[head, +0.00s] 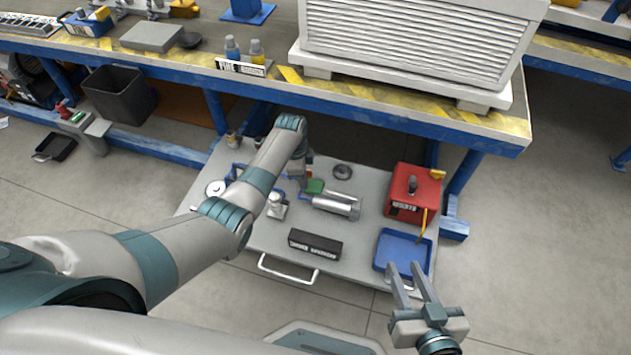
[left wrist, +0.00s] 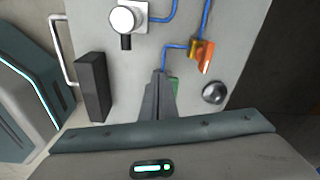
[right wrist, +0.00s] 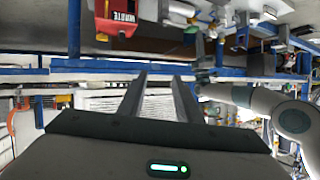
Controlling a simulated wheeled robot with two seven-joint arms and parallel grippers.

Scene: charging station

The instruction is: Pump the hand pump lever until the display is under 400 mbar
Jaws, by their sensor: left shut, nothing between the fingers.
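My left gripper (head: 303,176) reaches down over the grey cart top, largely hidden behind its own wrist. In the left wrist view its fingers (left wrist: 161,80) are together, with nothing visible between them. A green part (head: 315,186) lies close beside the fingertips, and it also shows in the left wrist view (left wrist: 174,84); I cannot tell whether they touch. A silver cylinder (head: 336,205) lies just right of them. I cannot clearly pick out the pump lever, and no pressure reading is legible. My right gripper (head: 412,277) is open and empty near the blue tray.
The cart top (head: 262,240) also carries a black box (head: 314,244), a red box (head: 413,188) and a blue tray (head: 388,270). Blue tubing and an orange valve handle (left wrist: 204,55) are near my left fingers. The workbench edge (head: 390,110) overhangs the cart's far side.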

